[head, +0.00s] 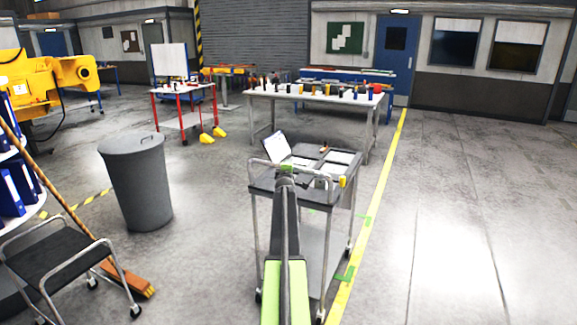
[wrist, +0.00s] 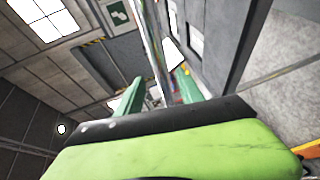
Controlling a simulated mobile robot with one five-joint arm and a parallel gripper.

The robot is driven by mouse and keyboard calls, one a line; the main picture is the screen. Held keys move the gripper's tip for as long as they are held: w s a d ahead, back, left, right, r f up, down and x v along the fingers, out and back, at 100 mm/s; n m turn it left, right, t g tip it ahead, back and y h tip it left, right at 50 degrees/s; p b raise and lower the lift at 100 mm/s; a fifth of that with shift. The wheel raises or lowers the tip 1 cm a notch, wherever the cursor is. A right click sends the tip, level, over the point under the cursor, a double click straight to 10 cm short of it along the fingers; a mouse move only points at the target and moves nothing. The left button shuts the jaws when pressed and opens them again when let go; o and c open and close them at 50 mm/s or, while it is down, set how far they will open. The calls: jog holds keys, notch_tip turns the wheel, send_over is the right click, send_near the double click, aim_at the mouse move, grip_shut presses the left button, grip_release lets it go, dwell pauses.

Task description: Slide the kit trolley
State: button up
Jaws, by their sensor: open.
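The kit trolley (head: 263,184) stands straight ahead in the head view. It is a grey cart with a dark top tray, a lower shelf, castors and a tubular push handle on its near side. A white sheet or card, flat papers and small items lie on its tray. My gripper (head: 287,169) is at the near handle, with my arm hiding the handle's middle. I cannot tell whether the handle bar lies between the fingers.
A yellow floor line (head: 380,205) with green corner marks (head: 345,273) runs right of the trolley. A grey bin (head: 138,185), broom (head: 128,278) and black cart (head: 60,262) stand left. A long bench (head: 262,97) stands behind. The floor at right is clear.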

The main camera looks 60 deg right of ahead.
jog(key=p+v, duration=0.1)
jog(key=v, duration=0.9)
jog(key=shift+s+a, duration=0.25)
jog(key=shift+r, duration=0.1)
